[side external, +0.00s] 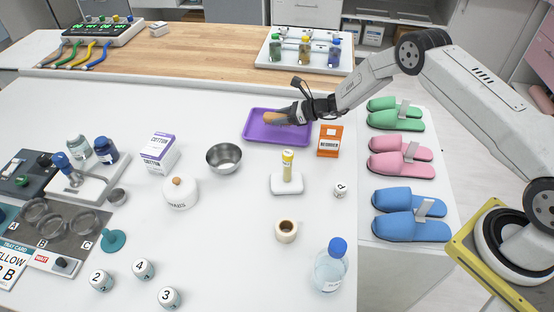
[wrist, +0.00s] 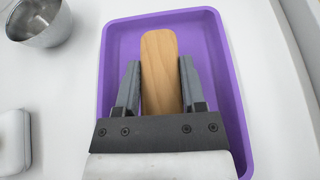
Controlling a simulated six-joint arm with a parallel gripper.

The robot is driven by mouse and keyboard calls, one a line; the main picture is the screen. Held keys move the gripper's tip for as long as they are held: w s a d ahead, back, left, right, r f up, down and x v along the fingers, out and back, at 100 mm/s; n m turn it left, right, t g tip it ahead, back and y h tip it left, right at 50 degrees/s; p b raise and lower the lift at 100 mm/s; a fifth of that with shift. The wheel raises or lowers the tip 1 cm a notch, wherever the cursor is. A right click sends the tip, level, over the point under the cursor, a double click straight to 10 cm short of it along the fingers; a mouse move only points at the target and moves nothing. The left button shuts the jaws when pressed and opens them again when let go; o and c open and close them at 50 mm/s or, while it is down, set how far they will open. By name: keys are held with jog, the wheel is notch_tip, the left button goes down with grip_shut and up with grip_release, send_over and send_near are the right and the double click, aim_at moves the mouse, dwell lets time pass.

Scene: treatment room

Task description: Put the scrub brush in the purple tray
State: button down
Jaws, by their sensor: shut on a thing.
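The scrub brush (side external: 274,117) shows a light wooden back, and in the wrist view this wooden piece (wrist: 160,62) lies between my two fingers. My gripper (side external: 296,114) is shut on it, and it also shows in the wrist view (wrist: 158,85). The purple tray (side external: 256,135) is on the white table, under and around the brush in both views; its rim also shows in the wrist view (wrist: 104,60). The brush is over the inside of the tray. I cannot tell whether it touches the tray floor. Its underside is hidden.
A steel bowl (side external: 223,157) stands left of the tray. A white block with a yellow-topped post (side external: 287,180) is in front. Slippers (side external: 410,200) lie at the right edge.

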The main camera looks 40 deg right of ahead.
jog(key=shift+f, duration=0.75)
jog(key=shift+f, duration=0.1)
jog(key=shift+c, duration=0.9)
grip_release()
jog(key=shift+v, duration=6.1)
